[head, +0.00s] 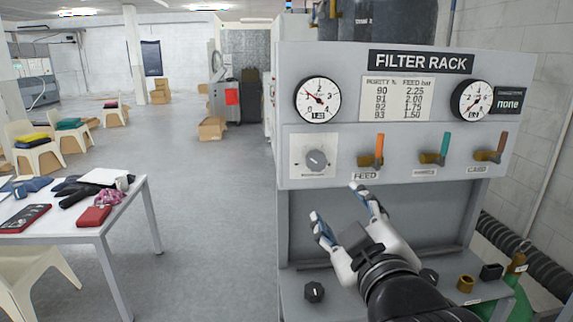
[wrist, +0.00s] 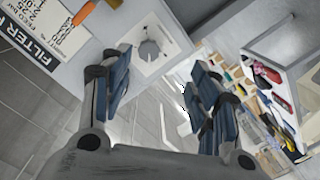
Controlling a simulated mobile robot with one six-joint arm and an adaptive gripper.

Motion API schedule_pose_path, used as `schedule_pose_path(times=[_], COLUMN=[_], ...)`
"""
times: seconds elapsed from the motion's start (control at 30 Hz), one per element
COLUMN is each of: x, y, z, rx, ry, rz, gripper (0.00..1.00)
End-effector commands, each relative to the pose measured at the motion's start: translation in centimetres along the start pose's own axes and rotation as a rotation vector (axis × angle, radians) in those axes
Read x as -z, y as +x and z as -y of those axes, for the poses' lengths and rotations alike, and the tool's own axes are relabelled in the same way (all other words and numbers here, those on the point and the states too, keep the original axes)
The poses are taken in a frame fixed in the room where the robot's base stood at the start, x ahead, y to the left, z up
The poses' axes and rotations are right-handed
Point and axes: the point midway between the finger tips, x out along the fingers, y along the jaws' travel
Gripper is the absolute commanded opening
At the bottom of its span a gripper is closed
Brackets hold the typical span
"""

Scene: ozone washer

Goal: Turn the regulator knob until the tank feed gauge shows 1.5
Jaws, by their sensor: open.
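The grey regulator knob (head: 317,161) sits on a pale square plate at the left of the filter rack panel. It also shows in the wrist view (wrist: 150,50), beyond and between my fingers.
Orange (head: 379,151), teal (head: 444,149) and brown (head: 501,147) valve levers are right of the knob. A second gauge (head: 471,99) is at upper right. A loose black knob (head: 314,291) lies on the lower shelf. A cluttered table (head: 100,232) stands left; floor between is clear.

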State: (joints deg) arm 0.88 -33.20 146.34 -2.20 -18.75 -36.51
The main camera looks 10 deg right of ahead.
Motion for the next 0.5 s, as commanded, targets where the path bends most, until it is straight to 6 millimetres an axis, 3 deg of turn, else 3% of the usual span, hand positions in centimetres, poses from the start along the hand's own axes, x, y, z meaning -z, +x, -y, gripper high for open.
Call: schedule_pose_path(times=[0.27, 0.5], x=[1.7, 1.9], y=[1.0, 3.9], z=[-1.3, -1.4], rx=[-0.046, -0.044], ry=[-0.047, -0.047], rz=[-0.060, -0.058], gripper=[0.56, 0.56])
